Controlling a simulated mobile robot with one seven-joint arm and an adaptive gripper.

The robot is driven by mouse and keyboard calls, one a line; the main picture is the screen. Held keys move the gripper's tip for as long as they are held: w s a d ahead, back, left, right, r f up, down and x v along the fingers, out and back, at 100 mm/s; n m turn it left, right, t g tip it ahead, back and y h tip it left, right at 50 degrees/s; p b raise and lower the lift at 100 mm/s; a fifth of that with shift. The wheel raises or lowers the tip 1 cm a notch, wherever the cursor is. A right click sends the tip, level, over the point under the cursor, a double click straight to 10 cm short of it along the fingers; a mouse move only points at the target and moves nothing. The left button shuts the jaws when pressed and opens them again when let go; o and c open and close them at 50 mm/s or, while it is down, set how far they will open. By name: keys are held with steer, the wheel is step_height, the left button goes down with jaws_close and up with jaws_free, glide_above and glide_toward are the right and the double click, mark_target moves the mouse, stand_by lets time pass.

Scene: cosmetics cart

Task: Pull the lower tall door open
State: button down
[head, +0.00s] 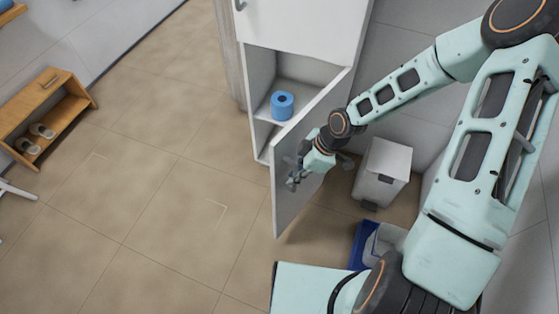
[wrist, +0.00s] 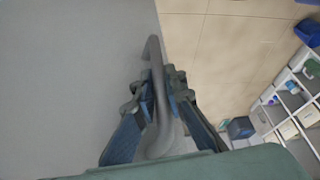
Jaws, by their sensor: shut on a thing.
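The lower tall door (head: 284,200) of the white cabinet stands swung open, its panel angled out from the cabinet front. In the wrist view the door panel (wrist: 70,70) fills the left side. A curved grey door handle (wrist: 154,60) runs between the fingers. My gripper (head: 293,178) is at the door's outer face; in the wrist view my gripper (wrist: 158,98) is shut on the handle. In the head view the handle is mostly hidden by the fingers.
Inside the cabinet a blue roll (head: 282,105) sits on a shelf (head: 262,129). A white bin (head: 382,170) and a blue container (head: 361,246) stand right of the door. A wooden shoe rack (head: 62,108) is far left. The tiled floor left of the door is clear.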

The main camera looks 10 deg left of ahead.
steer(key=s+d+n+g+p, duration=0.1)
steer(key=d+n+p, duration=0.3)
steer(key=d, duration=1.3)
steer(key=shift+s+d+g+p, duration=0.25)
steer(key=shift+s+p, duration=0.25)
steer(key=shift+p, duration=0.6)
steer(key=c, duration=2)
jaws_free()
steer(key=shift+h, duration=0.3)
steer(key=shift+o, duration=0.2)
steer(key=shift+a, duration=0.1)
steer(key=v, duration=1.2)
